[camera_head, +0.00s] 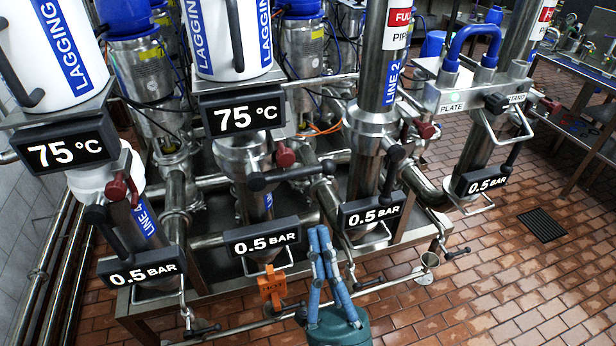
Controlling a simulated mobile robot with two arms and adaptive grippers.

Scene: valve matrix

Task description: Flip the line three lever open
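The line three pipe (252,203) stands between the LINE 4 and LINE 2 pipes, its blue label mostly hidden. A lever with a black end (257,181) lies nearly level across it, below a dark red knob (284,154). I take this as the line three lever; its number cannot be read here. My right gripper (320,229) rises from the bottom centre, with blue fingers on a teal body. Its fingertips meet or nearly meet, with nothing seen between them. It appears in front of and below the lever, apart from it. My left gripper is not in view.
The LINE 4 lever (103,228) is at left, and the LINE 2 lever (392,172) is right of line three. Black 0.5 BAR displays (262,238) hang in front of the pipes. An orange tag (271,288) hangs low. Brick floor (480,290) is open at right.

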